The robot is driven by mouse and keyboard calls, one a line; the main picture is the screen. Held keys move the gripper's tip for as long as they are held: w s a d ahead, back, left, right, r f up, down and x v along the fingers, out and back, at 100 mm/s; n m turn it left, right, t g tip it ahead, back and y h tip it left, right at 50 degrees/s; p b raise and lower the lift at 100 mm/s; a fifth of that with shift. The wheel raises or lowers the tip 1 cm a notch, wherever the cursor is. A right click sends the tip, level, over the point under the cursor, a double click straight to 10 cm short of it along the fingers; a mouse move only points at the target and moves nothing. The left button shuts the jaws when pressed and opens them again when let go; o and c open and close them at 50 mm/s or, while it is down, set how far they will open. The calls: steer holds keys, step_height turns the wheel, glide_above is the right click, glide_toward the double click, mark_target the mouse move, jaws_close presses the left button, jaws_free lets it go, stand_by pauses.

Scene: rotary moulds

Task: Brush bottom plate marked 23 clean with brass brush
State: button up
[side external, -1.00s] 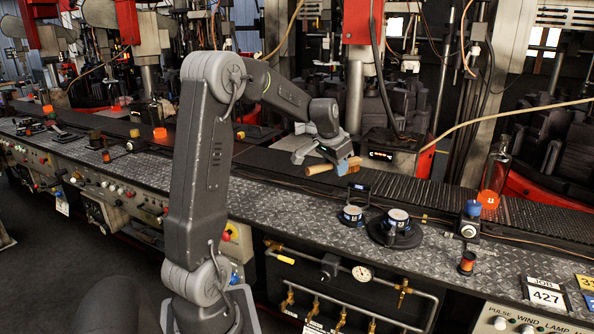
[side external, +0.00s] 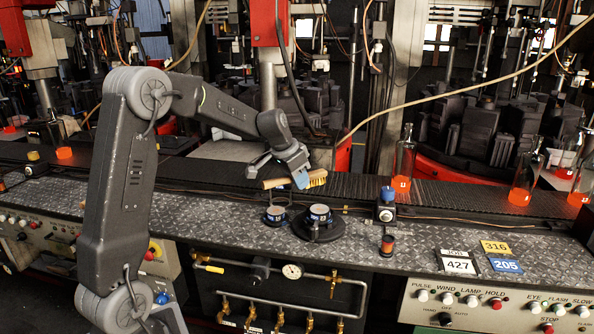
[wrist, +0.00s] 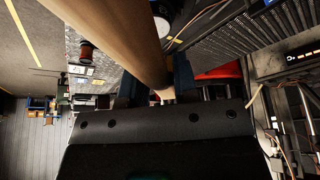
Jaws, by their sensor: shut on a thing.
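My gripper (side external: 299,176) is shut on the brass brush (side external: 280,183), which has a wooden handle and yellow bristles (side external: 317,178) at its right end. In the wrist view the handle (wrist: 125,35) runs diagonally between the blue fingertips. The brush is held above the bench's back edge, near two round metal-topped pieces. One (side external: 319,212) sits on a wide black round base; a smaller one (side external: 275,214) with a dark handle stands to its left. I cannot read the number 23 on either, so which is the bottom plate I cannot tell.
A dark conveyor (side external: 440,193) runs behind the bench, with orange-glowing bottles (side external: 402,165) on it. A blue-topped device (side external: 387,204) and a small reel (side external: 387,244) stand right of the round pieces. Number cards (side external: 459,264) lie farther right.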

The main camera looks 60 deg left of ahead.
mark_target(316, 213)
steer(key=shift+f, duration=0.2)
steer(key=shift+r, duration=0.1)
steer(key=shift+r, duration=0.45)
steer(key=shift+f, duration=3.75)
steer(key=shift+w+d+f, duration=0.15)
steer(key=shift+d+f, duration=0.05)
steer(key=shift+f, duration=0.1)
steer(key=shift+w+d, duration=1.2)
steer(key=shift+w, duration=0.05)
steer(key=shift+s+a, duration=1.4)
steer(key=shift+r, duration=4.05)
